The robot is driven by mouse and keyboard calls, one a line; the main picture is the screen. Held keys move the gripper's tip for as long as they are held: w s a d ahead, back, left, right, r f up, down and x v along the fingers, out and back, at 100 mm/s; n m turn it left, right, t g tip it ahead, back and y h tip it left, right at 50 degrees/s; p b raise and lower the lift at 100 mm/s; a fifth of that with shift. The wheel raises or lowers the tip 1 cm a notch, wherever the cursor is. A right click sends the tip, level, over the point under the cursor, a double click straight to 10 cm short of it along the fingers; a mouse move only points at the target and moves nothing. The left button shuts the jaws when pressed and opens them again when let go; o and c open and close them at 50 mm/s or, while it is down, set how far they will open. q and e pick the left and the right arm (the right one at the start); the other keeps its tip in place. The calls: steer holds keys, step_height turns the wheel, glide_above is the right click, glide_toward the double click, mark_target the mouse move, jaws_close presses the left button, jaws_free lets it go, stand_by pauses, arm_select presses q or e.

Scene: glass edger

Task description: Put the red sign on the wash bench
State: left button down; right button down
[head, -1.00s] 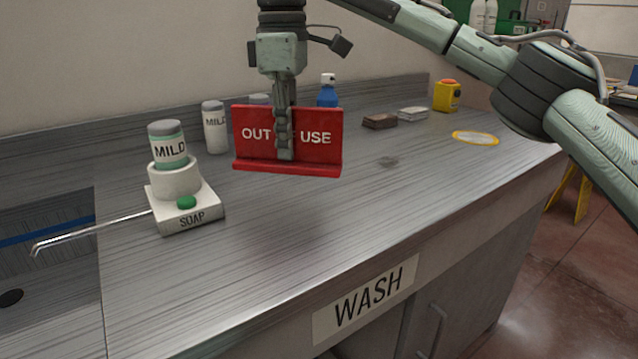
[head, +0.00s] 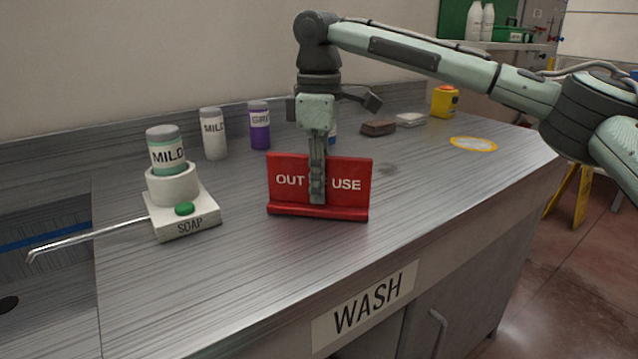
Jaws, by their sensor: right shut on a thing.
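The red sign (head: 346,195) reads "OUT" and "USE", with the middle of its face hidden behind my gripper. It is upright, with a wider ledge along its bottom edge. My right gripper (head: 317,190) is shut on the sign from above, at its middle. The wash bench (head: 270,270) is a grey streaked worktop with a "WASH" label (head: 365,306) on its front. The sign is over the middle of the top, at or very near the surface; I cannot tell whether it touches. My left gripper is not in view.
Left of the sign stands a soap dispenser (head: 185,216) with a "MILD" bottle (head: 166,152). Behind are a white bottle (head: 214,135), a purple bottle (head: 259,127) and a dark block (head: 378,128). A yellow ring (head: 473,144) lies at the right. Bench front centre is clear.

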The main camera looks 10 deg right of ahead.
steer(key=c, duration=1.6)
jaws_free()
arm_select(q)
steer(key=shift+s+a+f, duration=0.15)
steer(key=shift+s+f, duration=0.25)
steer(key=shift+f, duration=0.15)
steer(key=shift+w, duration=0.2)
